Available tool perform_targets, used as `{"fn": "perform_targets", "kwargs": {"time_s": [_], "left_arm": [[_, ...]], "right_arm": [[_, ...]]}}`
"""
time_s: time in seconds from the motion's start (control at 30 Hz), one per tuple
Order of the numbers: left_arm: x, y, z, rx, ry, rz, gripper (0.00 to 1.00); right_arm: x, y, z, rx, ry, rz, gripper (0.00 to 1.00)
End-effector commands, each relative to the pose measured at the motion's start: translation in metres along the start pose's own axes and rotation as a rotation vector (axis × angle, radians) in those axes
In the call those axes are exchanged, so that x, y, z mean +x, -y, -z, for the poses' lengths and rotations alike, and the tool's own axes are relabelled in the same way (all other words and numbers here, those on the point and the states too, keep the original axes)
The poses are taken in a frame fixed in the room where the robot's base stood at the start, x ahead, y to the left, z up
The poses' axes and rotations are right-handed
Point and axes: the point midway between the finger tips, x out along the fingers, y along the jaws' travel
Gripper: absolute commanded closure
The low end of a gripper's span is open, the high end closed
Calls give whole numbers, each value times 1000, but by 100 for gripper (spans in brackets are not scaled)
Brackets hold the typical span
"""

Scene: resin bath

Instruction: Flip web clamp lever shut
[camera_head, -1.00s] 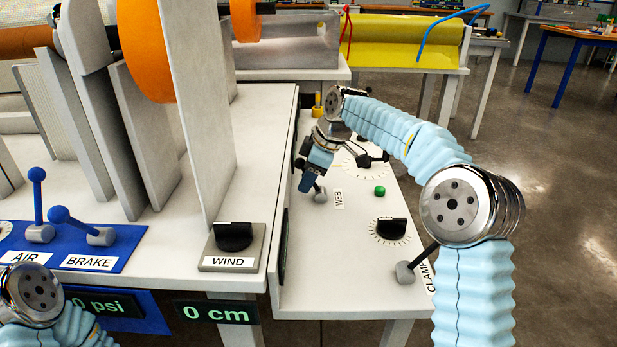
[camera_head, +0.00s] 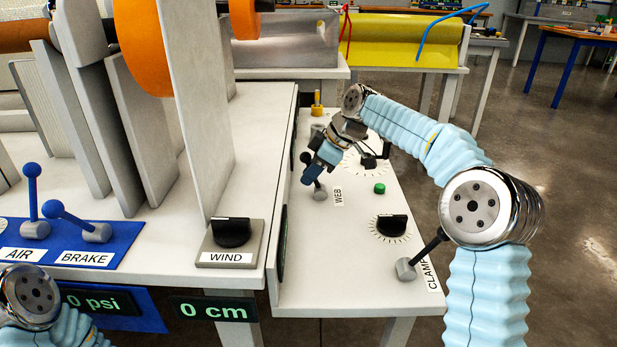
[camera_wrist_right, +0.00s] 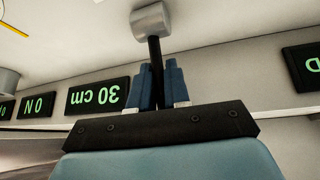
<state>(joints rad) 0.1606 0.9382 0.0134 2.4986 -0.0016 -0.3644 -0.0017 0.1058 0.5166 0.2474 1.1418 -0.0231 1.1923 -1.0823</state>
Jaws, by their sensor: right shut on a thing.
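The web clamp lever has a grey pivot (camera_head: 319,194) beside the WEB label (camera_head: 338,197) on the white panel. Its short dark rod leans up and left from the pivot into my right gripper (camera_head: 313,174). In the right wrist view, the dark lever rod (camera_wrist_right: 155,55) runs between the two blue fingers of my right gripper (camera_wrist_right: 163,85) to the grey pivot (camera_wrist_right: 152,19). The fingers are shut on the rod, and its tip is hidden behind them. My left arm shows at the lower left of the head view, but its gripper is out of sight.
A green button (camera_head: 379,188) and a black knob (camera_head: 392,225) sit near the lever. The CLAMP lever (camera_head: 406,268) stands at the panel's front right, close to my right arm. A raised white wall edges the panel's left side; the WIND knob (camera_head: 232,232) is beyond it.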

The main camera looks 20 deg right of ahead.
Motion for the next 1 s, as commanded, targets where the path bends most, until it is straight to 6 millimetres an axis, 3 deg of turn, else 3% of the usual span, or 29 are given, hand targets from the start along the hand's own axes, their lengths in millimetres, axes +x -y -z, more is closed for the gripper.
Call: {"fn": "perform_targets", "kwargs": {"time_s": [0.4,0.6,1.0], "left_arm": [[42,29,7,-18,-20,18,100],[57,32,5,-15,-14,12,100],[64,33,4,-14,-10,10,100]], "right_arm": [[-7,-4,-18,49,-296,32,100],[-12,-5,-21,62,-391,45,100],[-17,-5,-21,70,-448,54,100]]}}
